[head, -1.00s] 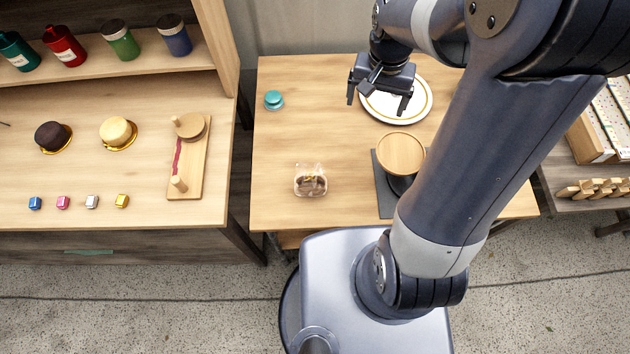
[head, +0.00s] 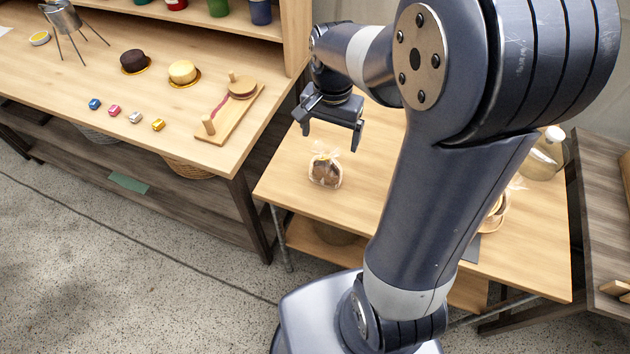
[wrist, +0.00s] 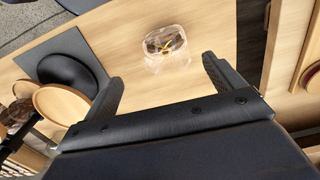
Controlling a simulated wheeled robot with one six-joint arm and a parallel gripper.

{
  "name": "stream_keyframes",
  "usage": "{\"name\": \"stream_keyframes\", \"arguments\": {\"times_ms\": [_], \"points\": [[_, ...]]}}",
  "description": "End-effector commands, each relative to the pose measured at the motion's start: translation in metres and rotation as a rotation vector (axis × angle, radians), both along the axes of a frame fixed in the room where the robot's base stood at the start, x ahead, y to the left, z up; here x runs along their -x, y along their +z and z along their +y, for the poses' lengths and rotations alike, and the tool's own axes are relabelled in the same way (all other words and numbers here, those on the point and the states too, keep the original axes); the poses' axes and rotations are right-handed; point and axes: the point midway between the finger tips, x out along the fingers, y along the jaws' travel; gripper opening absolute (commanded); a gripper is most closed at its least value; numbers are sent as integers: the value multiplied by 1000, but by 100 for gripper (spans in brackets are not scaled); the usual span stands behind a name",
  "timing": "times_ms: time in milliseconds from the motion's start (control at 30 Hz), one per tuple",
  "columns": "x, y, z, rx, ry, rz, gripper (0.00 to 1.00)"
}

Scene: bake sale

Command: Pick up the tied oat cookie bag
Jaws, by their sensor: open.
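The oat cookie bag (head: 325,171) is a small clear bag with brown contents and a tied top. It stands on the wooden table (head: 290,188) near its left part. In the wrist view the bag (wrist: 165,45) lies beyond the fingertips, roughly between their lines, with a yellowish tie on top. My gripper (head: 331,138) is open and empty, above and behind the bag in the head view. In the wrist view my gripper (wrist: 163,75) shows both fingers apart, not touching the bag.
The counter at left holds a board with a roller (head: 232,108), two small cakes (head: 184,72) and several coloured cubes (head: 135,117). Table around the bag is clear.

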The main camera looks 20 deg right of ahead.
Motion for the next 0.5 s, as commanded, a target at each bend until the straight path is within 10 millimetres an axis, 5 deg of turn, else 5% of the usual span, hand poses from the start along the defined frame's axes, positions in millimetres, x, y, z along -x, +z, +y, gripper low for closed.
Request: {"name": "stream_keyframes", "arguments": {"times_ms": [200,500], "points": [[0,-36,0,0,0,6,89],[-2,-60,1,-1,1,6,89]]}}
